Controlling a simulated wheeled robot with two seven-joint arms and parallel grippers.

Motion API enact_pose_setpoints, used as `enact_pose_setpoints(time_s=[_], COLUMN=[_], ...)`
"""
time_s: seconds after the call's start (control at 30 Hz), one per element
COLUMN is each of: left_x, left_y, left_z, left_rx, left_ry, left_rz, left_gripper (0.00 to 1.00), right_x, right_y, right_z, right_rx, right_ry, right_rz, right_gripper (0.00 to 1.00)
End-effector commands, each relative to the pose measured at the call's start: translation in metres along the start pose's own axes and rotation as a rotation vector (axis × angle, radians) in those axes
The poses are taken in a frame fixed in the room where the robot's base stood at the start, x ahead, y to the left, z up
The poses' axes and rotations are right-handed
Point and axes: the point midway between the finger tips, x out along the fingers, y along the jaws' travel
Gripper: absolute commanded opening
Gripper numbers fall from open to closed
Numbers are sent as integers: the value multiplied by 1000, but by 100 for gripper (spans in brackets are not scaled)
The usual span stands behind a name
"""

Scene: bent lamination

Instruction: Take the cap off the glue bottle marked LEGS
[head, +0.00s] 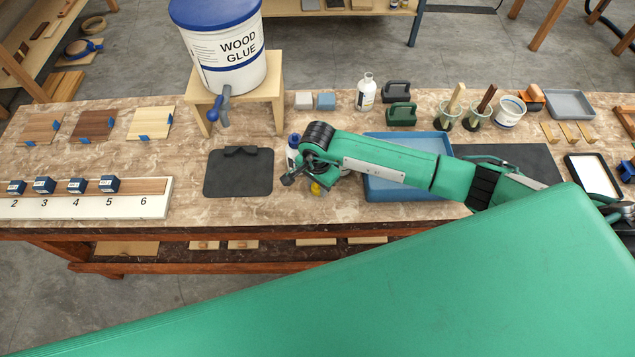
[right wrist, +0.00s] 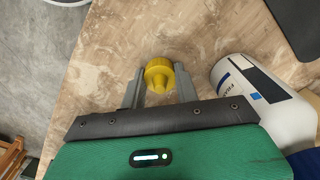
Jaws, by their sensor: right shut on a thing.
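My right gripper (head: 314,187) is near the front edge of the bench. In the right wrist view (right wrist: 160,88) its two grey fingers are shut on a round yellow cap (right wrist: 159,74) with a small raised tip. The cap also shows as a yellow spot in the head view (head: 316,189). No bottle body shows around the cap, and bench top shows beside it. I see no LEGS marking. My left gripper is not in view.
A dark mat (head: 238,185) lies left of the gripper and a blue tray (head: 395,186) lies under my right arm. A wood glue bucket (head: 222,55) stands on a wooden stand behind. A numbered board (head: 80,208) lies at the front left.

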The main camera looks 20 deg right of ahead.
Motion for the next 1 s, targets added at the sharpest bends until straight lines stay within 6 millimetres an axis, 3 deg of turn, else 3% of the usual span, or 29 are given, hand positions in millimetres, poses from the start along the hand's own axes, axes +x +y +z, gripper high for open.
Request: enact_pose_setpoints(time_s=[0.17, 0.2, 0.3, 0.73, 1.0], left_x=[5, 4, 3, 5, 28], left_y=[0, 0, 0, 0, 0], left_z=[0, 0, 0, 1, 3], left_rx=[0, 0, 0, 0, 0], left_ry=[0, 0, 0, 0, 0], left_rz=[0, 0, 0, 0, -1], left_gripper=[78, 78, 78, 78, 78], right_x=[4, 3, 2, -6, -61], right_y=[0, 0, 0, -1, -1], right_z=[0, 0, 0, -1, -1], right_rx=[0, 0, 0, 0, -2], right_ry=[0, 0, 0, 1, 4], right_rz=[0, 0, 0, -3, -6], right_gripper=[4, 37, 53, 53, 53])
